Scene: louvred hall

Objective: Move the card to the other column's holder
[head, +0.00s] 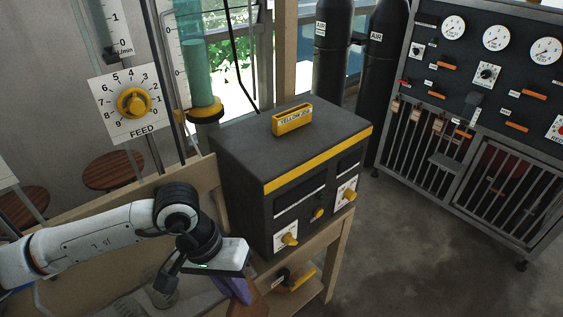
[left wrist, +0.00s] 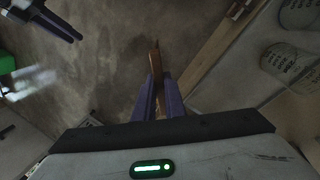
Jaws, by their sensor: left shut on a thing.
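My left gripper (head: 236,288) hangs low in front of the dark cabinet, its purple fingers pointing down. It is shut on a thin brown piece (left wrist: 155,75), seen nearly edge-on between the fingers in the left wrist view; this appears to be the card, though no writing on it is readable. A yellow holder (head: 292,119) with a label reading "YELLOW" stands on top of the cabinet, above and to the right of the gripper. A glass column (head: 196,62) with teal liquid and a yellow collar stands behind the cabinet.
The dark cabinet (head: 237,152) with a yellow stripe and knobs stands on a wooden bench (head: 341,243). A FEED dial (head: 134,103) is at the left. Black AIR cylinders (head: 333,50) and a gauge panel (head: 466,62) stand at the back right. Floor (head: 410,240) is clear before the panel.

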